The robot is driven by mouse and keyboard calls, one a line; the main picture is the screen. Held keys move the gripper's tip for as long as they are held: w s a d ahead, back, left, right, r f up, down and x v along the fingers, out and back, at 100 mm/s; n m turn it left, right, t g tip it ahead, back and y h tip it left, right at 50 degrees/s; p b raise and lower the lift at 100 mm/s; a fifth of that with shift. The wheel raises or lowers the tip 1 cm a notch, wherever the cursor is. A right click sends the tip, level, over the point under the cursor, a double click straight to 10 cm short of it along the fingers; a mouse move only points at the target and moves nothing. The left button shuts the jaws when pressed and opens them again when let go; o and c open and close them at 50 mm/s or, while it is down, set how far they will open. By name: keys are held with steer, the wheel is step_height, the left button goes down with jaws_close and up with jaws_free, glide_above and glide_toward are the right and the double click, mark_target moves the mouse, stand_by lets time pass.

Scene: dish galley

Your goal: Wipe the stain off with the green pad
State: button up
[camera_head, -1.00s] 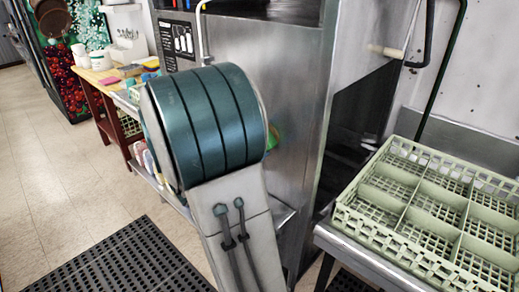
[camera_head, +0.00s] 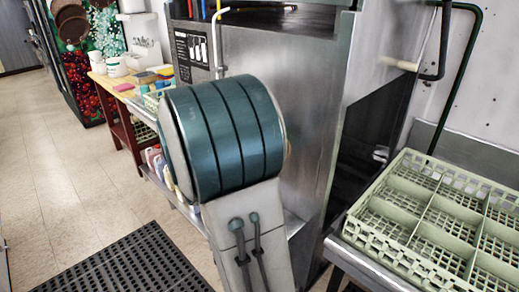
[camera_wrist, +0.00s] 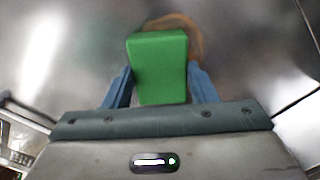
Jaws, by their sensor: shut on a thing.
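The green pad (camera_wrist: 160,62) is a bright block held between the blue fingers of my gripper (camera_wrist: 158,80) in the wrist view. My gripper is shut on it. A brown, ring-like stain (camera_wrist: 197,38) is on the grey metal panel (camera_wrist: 245,60) just beyond the pad. The pad covers part of the stain. I cannot tell whether the pad touches the panel. In the head view my arm hides the gripper and pad in front of the steel machine (camera_head: 280,60). A small brownish patch (camera_head: 289,149) shows at the arm's right edge.
A pale green dish rack (camera_head: 440,215) stands on a steel counter at right. A wooden table (camera_head: 115,85) with sponges and tubs is at back left. A black perforated mat (camera_head: 125,270) lies on the tiled floor, which is clear at left.

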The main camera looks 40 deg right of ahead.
steer(key=s+b, duration=0.1)
steer(key=s, duration=0.5)
steer(key=shift+s+d, duration=0.3)
stand_by(0.4)
steer(key=a, duration=0.6)
steer(key=shift+s, duration=0.15)
steer(key=shift+a, duration=0.1)
steer(key=shift+s+a, duration=0.1)
steer(key=shift+a, duration=1.35)
